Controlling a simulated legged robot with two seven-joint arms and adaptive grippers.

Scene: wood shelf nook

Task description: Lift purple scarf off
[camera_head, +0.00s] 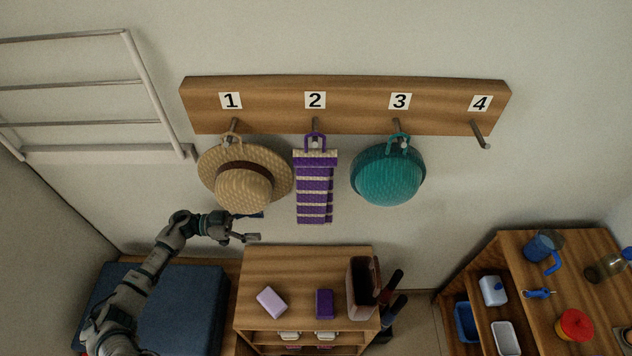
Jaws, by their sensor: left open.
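The purple scarf (315,190), with cream stripes, hangs by a purple loop from the hook under number 2 on the wooden hook board (360,116). My left gripper (257,227) is open and empty. It is below the straw hat and to the left of the scarf's lower end, apart from the scarf in the picture. My right gripper is not in view.
A straw hat (243,187) hangs at hook 1 and a teal hat (388,176) at hook 3. Hook 4 (482,137) is bare. A wooden cabinet (290,262) stands below the scarf, with a brown holder (361,290) on it. A shelf unit (510,245) is at right.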

